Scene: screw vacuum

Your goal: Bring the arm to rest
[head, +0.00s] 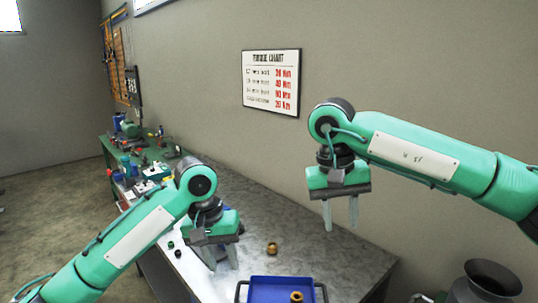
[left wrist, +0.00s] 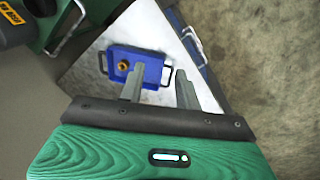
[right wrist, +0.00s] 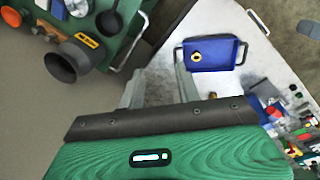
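My left gripper (head: 221,258) hangs open and empty above the near table, left of the blue tray. Its two fingers stand apart in the left wrist view (left wrist: 160,86). My right gripper (head: 340,214) is open and empty, held higher, above the table's right part. Its fingers also stand apart in the right wrist view (right wrist: 161,84). Both grippers point downward and touch nothing that I can see.
The blue tray (head: 262,288) holds a brass-coloured ring part (head: 296,297). Another brass-coloured part (head: 272,249) lies behind it on the grey table (head: 330,258). A dark funnel-shaped vessel (head: 494,277) stands right. A cluttered green bench (head: 112,155) stands at back left.

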